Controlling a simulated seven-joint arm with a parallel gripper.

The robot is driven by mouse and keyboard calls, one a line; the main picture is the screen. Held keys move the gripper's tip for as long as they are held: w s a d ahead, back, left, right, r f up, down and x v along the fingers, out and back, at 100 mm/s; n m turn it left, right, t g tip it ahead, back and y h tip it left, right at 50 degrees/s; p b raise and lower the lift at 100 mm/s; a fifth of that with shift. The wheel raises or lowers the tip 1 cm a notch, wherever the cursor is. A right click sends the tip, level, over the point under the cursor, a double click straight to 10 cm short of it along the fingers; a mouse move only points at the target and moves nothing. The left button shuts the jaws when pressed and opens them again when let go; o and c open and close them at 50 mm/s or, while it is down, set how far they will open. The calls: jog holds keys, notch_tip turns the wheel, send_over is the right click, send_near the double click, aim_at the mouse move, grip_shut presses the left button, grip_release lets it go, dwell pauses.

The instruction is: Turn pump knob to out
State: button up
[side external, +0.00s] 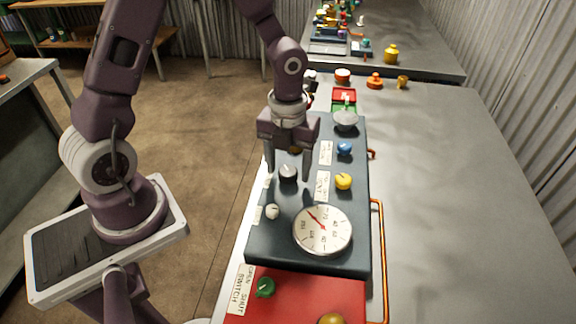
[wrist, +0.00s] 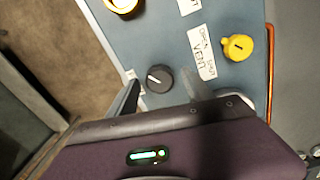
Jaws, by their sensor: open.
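A dark round knob (side external: 288,172) sits at the left side of the blue-grey panel (side external: 300,258). It also shows in the wrist view (wrist: 159,79), with a white pointer mark slanting toward its upper left. No readable label shows for it, so I cannot tell from lettering whether it is the pump knob. My gripper (side external: 290,176) points down over this knob, with its open fingers on either side. In the wrist view my gripper (wrist: 160,98) has a finger to the left and right of the knob; contact is not clear.
A yellow knob (side external: 343,181) beside a vent label, a blue knob (side external: 344,148), a small white knob (side external: 272,211) and a round gauge (side external: 322,230) are close by. A red panel (side external: 300,298) with a green knob (side external: 265,288) lies nearer.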

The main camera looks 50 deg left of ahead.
jog(key=shift+f, duration=0.2)
grip_shut()
